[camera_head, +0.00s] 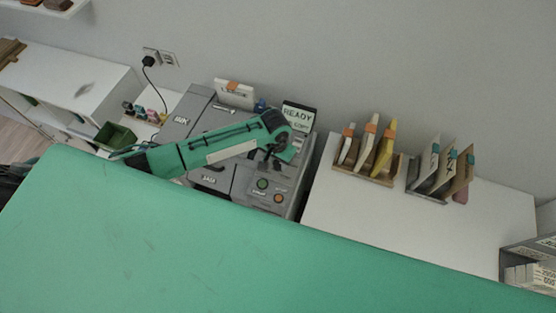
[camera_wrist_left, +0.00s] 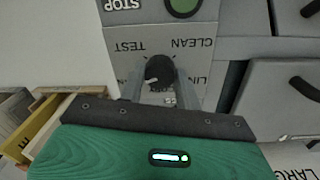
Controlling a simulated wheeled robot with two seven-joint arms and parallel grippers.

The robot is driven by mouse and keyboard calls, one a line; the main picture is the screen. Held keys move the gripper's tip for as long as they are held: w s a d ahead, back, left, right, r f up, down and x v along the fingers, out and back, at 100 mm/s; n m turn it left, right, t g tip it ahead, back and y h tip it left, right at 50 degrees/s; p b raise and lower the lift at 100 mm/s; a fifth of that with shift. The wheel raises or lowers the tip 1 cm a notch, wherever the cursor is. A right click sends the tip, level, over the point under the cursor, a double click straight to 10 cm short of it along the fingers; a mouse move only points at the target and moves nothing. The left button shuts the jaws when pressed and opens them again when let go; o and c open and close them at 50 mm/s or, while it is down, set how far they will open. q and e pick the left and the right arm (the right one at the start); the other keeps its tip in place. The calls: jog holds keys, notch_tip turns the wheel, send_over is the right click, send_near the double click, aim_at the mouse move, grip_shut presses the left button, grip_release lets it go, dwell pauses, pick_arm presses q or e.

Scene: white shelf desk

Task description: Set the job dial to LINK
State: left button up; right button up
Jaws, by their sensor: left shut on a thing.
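The job dial (camera_wrist_left: 159,68) is a round black knob on the grey machine's front panel, between the fingers of my left gripper (camera_wrist_left: 160,86) in the left wrist view. The gripper is shut on it. The labels TEST, CLEAN and part of LINK show around the dial; a finger covers the rest. I cannot tell where the dial points. In the head view my left gripper (camera_head: 272,158) reaches the panel from above and hides most of the dial. The machine's display (camera_head: 298,116) reads READY, with a smaller line that looks like COPY. My right gripper is not in view.
A green button (camera_wrist_left: 184,5) and a STOP label sit beside the dial. Grey drawers with black handles (camera_wrist_left: 306,88) are at the right. A green surface (camera_head: 240,260) fills the foreground.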

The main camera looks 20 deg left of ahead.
pick_arm(q)
jog(key=m, duration=0.5)
jog(key=shift+w+r+m, duration=0.1)
jog(key=shift+m, duration=0.2)
jog(key=m, duration=1.1)
jog(key=shift+d+m+y, duration=0.1)
jog(key=shift+m+y, duration=0.2)
jog(key=shift+m, duration=0.1)
jog(key=m+b, duration=0.1)
jog(key=m, duration=0.4)
jog(key=m+b, duration=0.1)
jog(key=m, duration=0.5)
jog(key=shift+y, duration=0.3)
jog(key=m+b, duration=0.1)
jog(key=m, duration=0.4)
jog(key=shift+b, duration=0.4)
jog(key=m+b, duration=0.1)
jog(key=m, duration=0.5)
jog(key=shift+m+t, duration=0.3)
jog(key=shift+m+b, duration=1.05)
jog(key=shift+m, duration=1.45)
